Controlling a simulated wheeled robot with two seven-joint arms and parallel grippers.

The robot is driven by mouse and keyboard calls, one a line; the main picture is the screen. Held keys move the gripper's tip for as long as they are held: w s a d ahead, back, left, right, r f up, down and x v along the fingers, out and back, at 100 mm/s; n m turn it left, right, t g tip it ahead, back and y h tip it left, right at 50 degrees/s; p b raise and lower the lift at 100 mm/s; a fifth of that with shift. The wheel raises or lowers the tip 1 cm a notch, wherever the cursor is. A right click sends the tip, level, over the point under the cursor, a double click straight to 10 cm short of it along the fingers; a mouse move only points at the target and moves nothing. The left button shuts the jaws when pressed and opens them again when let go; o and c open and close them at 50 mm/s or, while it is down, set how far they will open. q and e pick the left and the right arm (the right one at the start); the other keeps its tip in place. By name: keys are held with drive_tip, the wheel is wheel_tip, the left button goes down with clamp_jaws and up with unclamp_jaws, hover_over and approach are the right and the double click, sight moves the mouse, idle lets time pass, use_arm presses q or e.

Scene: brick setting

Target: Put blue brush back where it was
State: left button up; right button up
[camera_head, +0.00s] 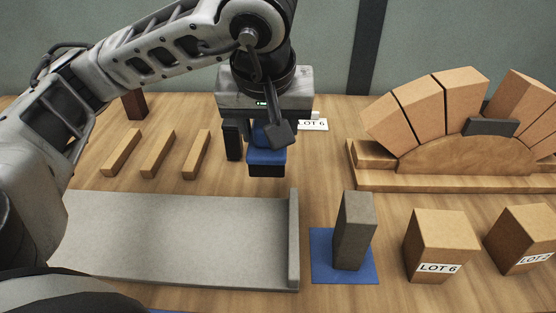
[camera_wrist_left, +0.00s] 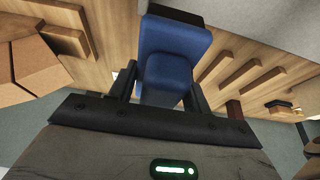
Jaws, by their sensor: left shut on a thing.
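The blue brush (camera_head: 266,156) has a blue body with a dark underside. My left gripper (camera_head: 250,143) is shut on it and holds it over the table behind the grey tray, and the dark underside appears clear of the wood. In the left wrist view the blue brush (camera_wrist_left: 168,62) sits between the two dark fingers of my left gripper (camera_wrist_left: 160,88). A dark link of my arm covers part of the brush in the head view. My right gripper is not in view.
A grey L-shaped tray (camera_head: 180,235) lies in front. A grey brick (camera_head: 353,230) stands on a blue mat (camera_head: 322,262). Lot-marked blocks (camera_head: 440,240) stand at right. A brick arch on a wooden base (camera_head: 440,180) is behind them. Three wooden strips (camera_head: 157,152) lie left of the gripper.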

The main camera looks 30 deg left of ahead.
use_arm(q)
drive_tip(key=w+a+f+b, duration=0.1)
drive_tip(key=w+f, duration=0.1)
drive_tip(key=w, duration=0.1)
drive_tip(key=w+a+f, duration=0.2)
drive_tip(key=w+f, duration=0.1)
drive_tip(key=w, duration=0.1)
drive_tip(key=w+a+f+b, duration=0.1)
drive_tip(key=w+a+f, duration=0.1)
drive_tip(key=w+f, duration=0.1)
drive_tip(key=shift+w+a+f+b, duration=0.2)
drive_tip(key=shift+w+b, duration=0.05)
drive_tip(key=shift+b, duration=0.1)
drive_tip(key=shift+w+a+f, duration=0.1)
drive_tip(key=shift+w+f, duration=0.1)
drive_tip(key=shift+f, duration=0.1)
wheel_tip(320, 180, down, 3)
drive_tip(key=shift+w+a+f, duration=0.1)
drive_tip(key=shift+w+f, duration=0.05)
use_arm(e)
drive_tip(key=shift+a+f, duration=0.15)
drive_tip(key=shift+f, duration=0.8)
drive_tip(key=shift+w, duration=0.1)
use_arm(q)
drive_tip(key=shift+f+b, duration=0.2)
drive_tip(key=shift+b, duration=0.1)
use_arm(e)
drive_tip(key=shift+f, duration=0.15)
